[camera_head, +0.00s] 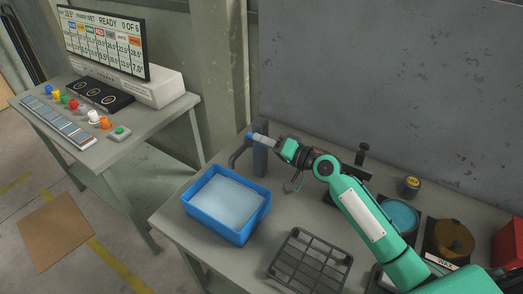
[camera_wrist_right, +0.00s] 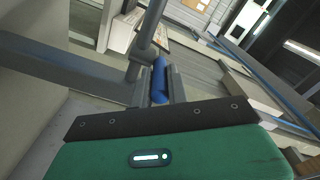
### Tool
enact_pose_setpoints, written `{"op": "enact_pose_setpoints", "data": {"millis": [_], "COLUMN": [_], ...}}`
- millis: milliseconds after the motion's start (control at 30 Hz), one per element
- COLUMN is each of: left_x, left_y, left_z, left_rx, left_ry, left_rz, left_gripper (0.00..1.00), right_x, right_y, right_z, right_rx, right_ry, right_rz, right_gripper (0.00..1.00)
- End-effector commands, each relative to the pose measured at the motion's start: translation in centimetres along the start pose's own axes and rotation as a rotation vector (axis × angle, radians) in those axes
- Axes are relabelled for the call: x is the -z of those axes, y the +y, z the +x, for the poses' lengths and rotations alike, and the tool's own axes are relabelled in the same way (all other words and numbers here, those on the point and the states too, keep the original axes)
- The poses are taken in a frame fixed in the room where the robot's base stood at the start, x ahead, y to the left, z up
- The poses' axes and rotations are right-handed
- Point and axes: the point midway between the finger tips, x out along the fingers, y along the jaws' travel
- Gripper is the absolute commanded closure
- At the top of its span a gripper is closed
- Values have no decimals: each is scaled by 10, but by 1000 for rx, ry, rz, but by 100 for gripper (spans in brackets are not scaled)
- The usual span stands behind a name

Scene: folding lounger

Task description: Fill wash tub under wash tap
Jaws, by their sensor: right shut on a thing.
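The blue wash tub (camera_head: 188,208) stands upright near the left end of the bench, with a pale bluish surface inside that looks like water. The wash tap (camera_head: 260,160) is a grey post behind it, and its bent spout (camera_head: 238,153) reaches left over the tub's back edge. My right gripper (camera_head: 263,139) is at the top of the tap, shut on a blue tap handle (camera_head: 250,136). In the right wrist view the blue handle (camera_wrist_right: 159,78) sits between the fingers, beside a grey pipe (camera_wrist_right: 151,30). Whether water is running cannot be made out. My left gripper is out of view.
A dark wire rack (camera_head: 310,262) lies right of the tub. A teal-filled pot (camera_head: 400,215), a brown wax pot (camera_head: 454,238) and a red box (camera_head: 508,245) stand further right. A side table (camera_head: 120,150) with a display screen (camera_head: 100,42) is at left, across a gap.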

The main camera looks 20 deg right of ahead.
Motion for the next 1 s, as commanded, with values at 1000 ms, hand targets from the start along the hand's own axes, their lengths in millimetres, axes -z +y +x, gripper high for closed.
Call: {"op": "enact_pose_setpoints", "data": {"millis": [1000], "left_x": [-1], "left_y": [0], "left_z": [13], "left_rx": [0], "left_ry": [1], "left_rz": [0], "left_gripper": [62], "right_x": [0], "right_y": [2], "right_z": [-10], "right_rx": [8], "right_ry": [-17], "right_rz": [-2], "right_gripper": [62]}}
